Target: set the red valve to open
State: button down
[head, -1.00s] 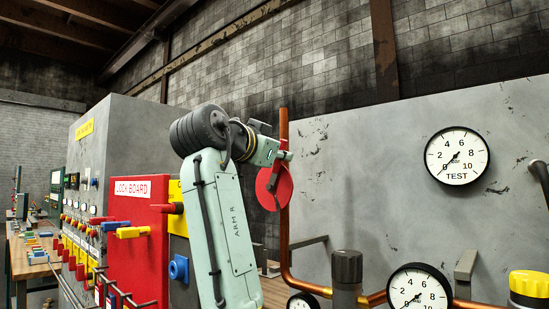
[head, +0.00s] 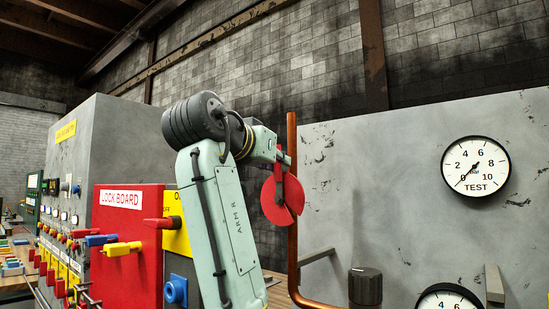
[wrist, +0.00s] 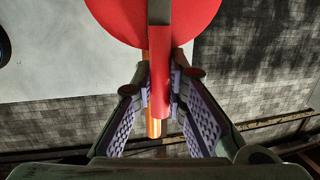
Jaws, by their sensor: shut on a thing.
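The red valve is a round red disc (head: 270,203) with a red lever, beside an upright copper pipe (head: 292,235). In the wrist view, the disc (wrist: 110,15) fills the top and the straight red lever (wrist: 160,95) runs down from it. My gripper (head: 285,160) is at the lever in the head view. In the wrist view, my gripper (wrist: 161,78) has one finger on each side of the lever and is shut on it. The pipe (wrist: 153,127) shows partly behind the lever. The valve's markings are not visible.
A red lock board (head: 125,240) and a yellow plate (head: 177,237) stand left of my arm. A grey panel with a test gauge (head: 475,166) is on the right. A dark knob (head: 365,287) and a second gauge (head: 445,297) sit low right.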

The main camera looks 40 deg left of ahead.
jog(key=shift+a, duration=0.1)
dwell(0.3)
jog(key=shift+r, duration=0.1)
jog(key=c, duration=1.6)
grip_release()
jog(key=v, duration=1.2)
jog(key=shift+s, duration=0.1)
